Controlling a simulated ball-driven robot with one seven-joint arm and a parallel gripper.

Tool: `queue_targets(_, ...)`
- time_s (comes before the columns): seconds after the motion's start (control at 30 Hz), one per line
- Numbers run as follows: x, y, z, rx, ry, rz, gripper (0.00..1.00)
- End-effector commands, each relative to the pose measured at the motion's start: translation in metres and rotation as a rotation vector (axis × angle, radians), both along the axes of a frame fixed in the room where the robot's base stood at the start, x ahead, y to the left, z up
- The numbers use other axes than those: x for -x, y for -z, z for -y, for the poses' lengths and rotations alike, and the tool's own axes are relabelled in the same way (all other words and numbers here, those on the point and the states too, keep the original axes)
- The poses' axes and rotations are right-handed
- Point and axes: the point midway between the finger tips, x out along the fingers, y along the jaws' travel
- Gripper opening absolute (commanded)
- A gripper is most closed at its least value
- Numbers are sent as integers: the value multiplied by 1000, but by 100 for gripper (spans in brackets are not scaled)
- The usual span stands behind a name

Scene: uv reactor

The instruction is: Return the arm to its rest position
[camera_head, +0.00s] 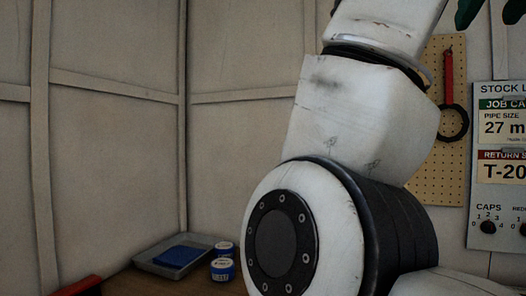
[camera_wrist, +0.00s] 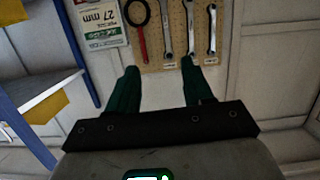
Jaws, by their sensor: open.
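My gripper (camera_wrist: 160,82) shows in the wrist view with two dark green fingers spread wide apart and nothing between them. Its fingers point toward the wall with the pegboard. In the head view only a bit of a green finger (camera_head: 468,12) shows at the top right corner. My white arm rises through the middle of the head view and hides part of the wall behind it.
A pegboard (camera_head: 437,180) holds a red-handled ring tool (camera_head: 449,85); the wrist view also shows several wrenches (camera_wrist: 190,25). A stock board (camera_head: 497,215) hangs right of it. A grey tray (camera_head: 150,262) and two small tins (camera_head: 222,270) sit low left. A blue shelf frame (camera_wrist: 25,125) stands left in the wrist view.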

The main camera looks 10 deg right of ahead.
Motion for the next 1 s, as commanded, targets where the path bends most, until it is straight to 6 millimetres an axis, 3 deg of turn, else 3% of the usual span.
queue_targets(0.27, -42, 42, -12, 37, -14, -62, 51)
queue_targets(0.47, -86, 102, -23, 74, -39, -142, 51)
queue_targets(0.7, -132, 210, -32, 109, -92, -272, 51)
queue_targets(1.0, -147, 360, -35, 110, -173, -452, 51)
